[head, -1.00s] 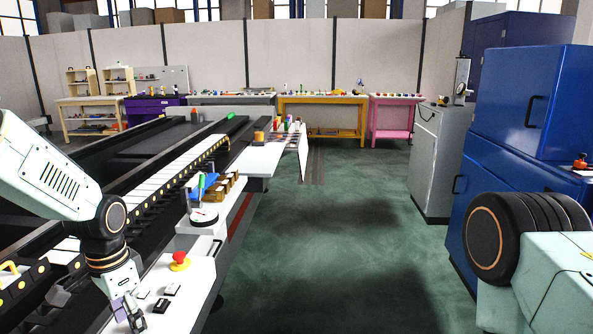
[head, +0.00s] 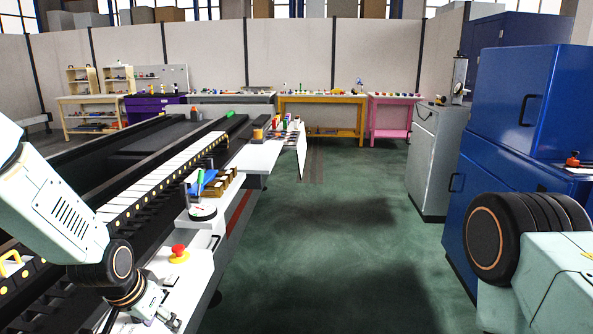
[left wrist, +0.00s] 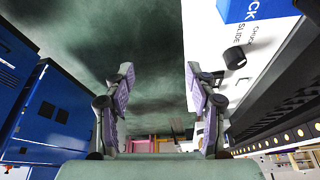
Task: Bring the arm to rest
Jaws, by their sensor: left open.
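My left arm comes in from the left, with its gripper (head: 160,322) low at the bottom edge of the head view, by the front of the white control panel (head: 193,268). The gripper is partly cut off there. In the left wrist view its two purple-padded fingers (left wrist: 159,72) stand wide apart with nothing between them. Green floor shows through the gap. My right arm shows at the lower right of the head view, but its gripper is out of view.
A red mushroom button (head: 179,250) and a round dial (head: 203,212) stand on the machine near my left arm. Blue cabinets (head: 520,100) and a grey cabinet (head: 432,150) line the right. Workbenches stand along the back wall. The green floor (head: 320,240) between is clear.

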